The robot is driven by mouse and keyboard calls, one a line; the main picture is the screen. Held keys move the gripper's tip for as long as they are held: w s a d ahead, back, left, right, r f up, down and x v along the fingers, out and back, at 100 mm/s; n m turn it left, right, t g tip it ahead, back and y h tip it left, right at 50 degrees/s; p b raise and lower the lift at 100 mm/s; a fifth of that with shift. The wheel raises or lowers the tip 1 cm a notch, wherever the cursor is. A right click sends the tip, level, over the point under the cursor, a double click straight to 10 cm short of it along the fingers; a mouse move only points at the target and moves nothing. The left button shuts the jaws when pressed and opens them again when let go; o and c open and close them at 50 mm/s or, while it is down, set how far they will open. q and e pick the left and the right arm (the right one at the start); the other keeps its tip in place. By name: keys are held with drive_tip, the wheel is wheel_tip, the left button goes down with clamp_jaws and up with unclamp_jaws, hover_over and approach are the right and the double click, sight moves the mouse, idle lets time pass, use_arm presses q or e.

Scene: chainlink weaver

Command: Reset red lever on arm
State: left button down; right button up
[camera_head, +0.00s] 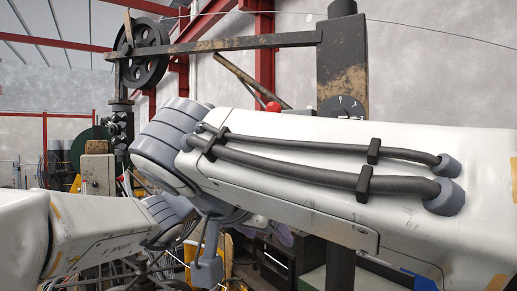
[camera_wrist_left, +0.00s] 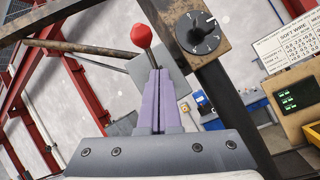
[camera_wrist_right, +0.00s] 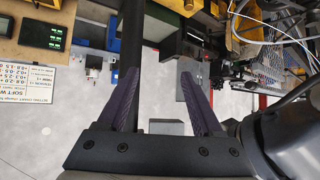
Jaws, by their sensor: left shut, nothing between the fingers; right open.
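The red ball knob of the lever (camera_wrist_left: 141,36) stands just beyond my left fingertips in the left wrist view. Its thin shaft runs down behind the fingers, so its lower end is hidden. In the head view the red knob (camera_head: 273,106) shows just above the top edge of my right arm, which hides the rest. My left gripper (camera_wrist_left: 156,72) is shut with its purple fingers together and nothing between them; I cannot tell whether it touches the shaft. My right gripper (camera_wrist_right: 157,78) is open and empty, pointing away from the lever.
A black dial (camera_wrist_left: 197,32) sits on the rusty arm right of the lever. A green-lit panel (camera_wrist_left: 290,100) stands farther right. A dark post (camera_wrist_right: 130,40) is near my right gripper's left finger. A spoked wheel (camera_head: 143,52) hangs at the machine's upper left.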

use_arm(q)
drive_tip(key=shift+r+b, duration=0.3)
drive_tip(key=shift+b, duration=0.95)
use_arm(e)
drive_tip(key=s+d+f+n+g+y, duration=0.1)
drive_tip(key=s+f+n+g, duration=0.2)
drive_tip(key=s+f, duration=0.3)
drive_tip(key=s+d+f+n+g+y, duration=0.1)
drive_tip(key=s+f+n, duration=0.4)
drive_tip(key=f, duration=1.2)
drive_tip(key=s+d+f+n+g+y, duration=0.2)
drive_tip(key=s+f, duration=0.5)
drive_tip(key=f, duration=0.4)
drive_tip(key=n+g+y, duration=0.1)
drive_tip(key=n+g, duration=0.1)
drive_tip(key=g, duration=0.1)
drive_tip(key=shift+s+f+n+g, duration=0.3)
drive_tip(key=shift+s+f, duration=0.1)
